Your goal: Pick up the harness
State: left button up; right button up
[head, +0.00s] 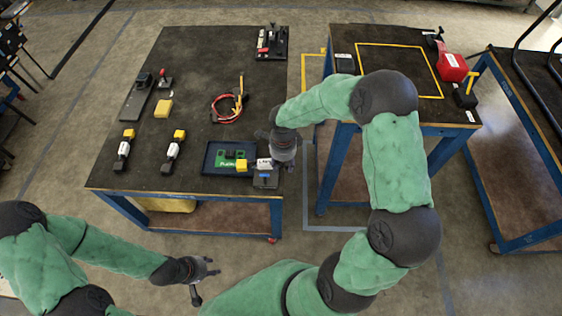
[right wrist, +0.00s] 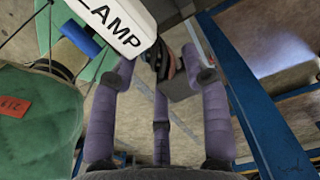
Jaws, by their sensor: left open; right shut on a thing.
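The harness looks to be the red cable loop with a yellow piece (head: 228,107), lying on the dark top of the left table (head: 190,60). My right gripper (head: 268,160) is near that table's front right corner, apart from the loop. My left gripper (head: 206,278) is open and empty, low in front of the table. The loop is not seen in the right wrist view.
A dark blue tray (head: 208,158) with a green board and yellow block is left of my right gripper. Two white-and-yellow items (head: 172,152), a yellow block (head: 164,108) and a black-and-red fixture (head: 271,43) stand on the table. Another table (head: 390,70) has a yellow outline and a red box (head: 452,67).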

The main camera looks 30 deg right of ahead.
jog(key=s+r, duration=0.1)
jog(key=s+r+p, duration=0.1)
jog(key=r, duration=0.1)
jog(key=s+r, duration=0.1)
jog(key=shift+s+a+r+p, duration=0.3)
jog(key=shift+a+p, duration=0.05)
jog(key=s+r, duration=0.1)
jog(key=s, duration=0.2)
jog(key=s+a+r+p, duration=0.1)
jog(key=s, duration=0.1)
jog(key=s+r+p, duration=0.1)
jog(key=s, duration=0.2)
jog(key=shift+s+a+r, duration=0.1)
jog(key=shift+s+a, duration=0.2)
jog(key=shift+a, duration=0.1)
